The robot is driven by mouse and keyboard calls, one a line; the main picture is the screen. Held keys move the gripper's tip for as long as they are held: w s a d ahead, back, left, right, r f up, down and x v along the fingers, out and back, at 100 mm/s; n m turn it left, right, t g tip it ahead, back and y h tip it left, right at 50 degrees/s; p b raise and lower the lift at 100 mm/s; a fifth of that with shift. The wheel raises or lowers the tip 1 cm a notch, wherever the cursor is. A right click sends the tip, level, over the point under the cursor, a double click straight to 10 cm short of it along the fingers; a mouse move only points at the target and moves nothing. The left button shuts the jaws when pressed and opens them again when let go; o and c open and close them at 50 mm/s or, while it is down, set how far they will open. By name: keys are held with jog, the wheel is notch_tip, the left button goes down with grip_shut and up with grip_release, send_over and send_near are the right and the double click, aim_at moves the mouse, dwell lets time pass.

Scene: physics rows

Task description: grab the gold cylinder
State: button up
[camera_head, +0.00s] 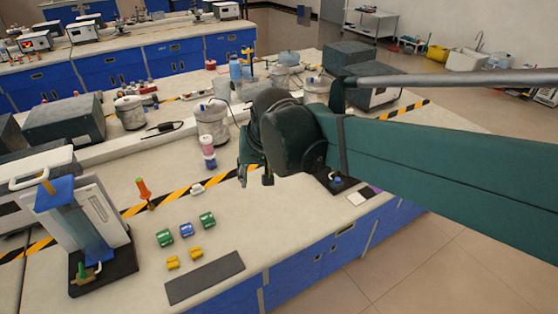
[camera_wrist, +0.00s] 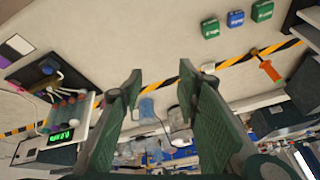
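I cannot make out a gold cylinder for certain in either view. In the head view, my gripper (camera_head: 257,174) hangs above the bench top, pointing down, with the arm reaching in from the right. In the wrist view, my gripper (camera_wrist: 159,73) is open, its two green fingers wide apart with nothing between them. The wrist view shows a dark stand (camera_wrist: 45,78) with a blue part at the left, partly above a device with a green display (camera_wrist: 60,137). My arm hides part of the bench in the head view.
Green and blue blocks (camera_head: 186,230), yellow blocks (camera_head: 172,262) and a dark grey strip (camera_head: 205,277) lie near the bench front. A pink-and-white bottle (camera_head: 208,152) and grey pots (camera_head: 212,122) stand behind. Bare bench lies between.

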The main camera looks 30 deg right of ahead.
jog(key=w+d+f+m+g+p, duration=0.25)
jog(key=w+d+m+p, duration=0.2)
jog(key=w+d, duration=0.5)
jog(key=w+d+f+m+g+p, duration=0.1)
jog(key=w+d+f+m+p, duration=0.35)
jog(key=w, duration=0.75)
jog(key=w+d+f+m, duration=0.1)
jog(key=d+f, duration=0.1)
jog(key=w+d+f+m+g, duration=0.1)
jog(key=w+d+f, duration=0.1)
jog(key=d, duration=0.1)
jog(key=w+d+f+m+p, duration=0.1)
jog(key=d+f, duration=0.1)
jog(key=d, duration=0.1)
jog(key=shift+w+f+g, duration=0.25)
jog(key=shift+f, duration=0.05)
jog(key=shift+w+d+f, duration=0.1)
jog(key=shift+d+f, duration=0.15)
jog(key=shift+f, duration=0.15)
jog(key=shift+f, duration=0.1)
jog(key=shift+f, duration=1.2)
jog(key=shift+f, duration=0.1)
jog(key=shift+s+d+f+b, duration=0.1)
jog(key=shift+f+b, duration=0.2)
jog(key=shift+f, duration=0.95)
jog(key=shift+s+d+f+b, duration=0.1)
jog(key=shift+f+b, duration=0.15)
jog(key=shift+f, duration=1)
